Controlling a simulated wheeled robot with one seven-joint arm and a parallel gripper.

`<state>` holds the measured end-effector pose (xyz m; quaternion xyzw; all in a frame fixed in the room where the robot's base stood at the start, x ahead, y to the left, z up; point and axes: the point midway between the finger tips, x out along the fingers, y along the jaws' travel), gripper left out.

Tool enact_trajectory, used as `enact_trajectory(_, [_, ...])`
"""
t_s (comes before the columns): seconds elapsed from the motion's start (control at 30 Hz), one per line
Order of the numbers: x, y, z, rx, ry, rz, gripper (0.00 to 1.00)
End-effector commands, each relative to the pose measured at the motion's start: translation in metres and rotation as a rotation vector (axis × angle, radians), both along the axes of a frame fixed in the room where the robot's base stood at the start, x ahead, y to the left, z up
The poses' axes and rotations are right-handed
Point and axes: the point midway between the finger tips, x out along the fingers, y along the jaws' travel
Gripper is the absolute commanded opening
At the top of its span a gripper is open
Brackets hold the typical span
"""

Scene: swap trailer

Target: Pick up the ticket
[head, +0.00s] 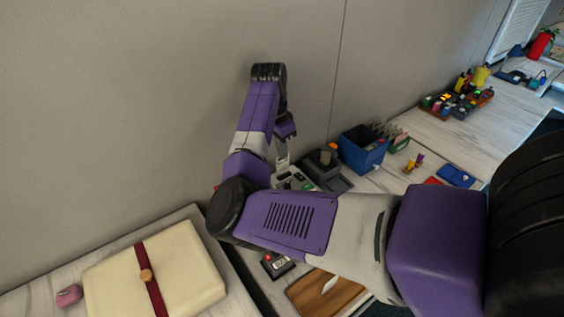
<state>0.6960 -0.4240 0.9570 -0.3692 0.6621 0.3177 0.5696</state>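I cannot make out the ticket for certain in the head view. My gripper (283,162) points down near the wall, above a panel with green and white parts (295,182). It is small and partly hidden behind my own arm, so whether its fingers are open, shut or holding something does not show. My arm also covers part of the table below it.
A dark device (324,163) and a blue bin (362,150) stand right of my gripper. A cream case with a red strap (195,262) lies at lower left, beside a pink item (68,296). A brown board (305,297) and a small dark device (278,265) lie below my arm.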

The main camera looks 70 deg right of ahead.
Motion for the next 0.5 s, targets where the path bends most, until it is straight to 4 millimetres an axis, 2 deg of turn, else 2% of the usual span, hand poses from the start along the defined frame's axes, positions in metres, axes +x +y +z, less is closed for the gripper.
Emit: enact_trajectory(0.5, [-0.070, 0.042, 0.001, -0.004, 0.002, -0.002, 0.00])
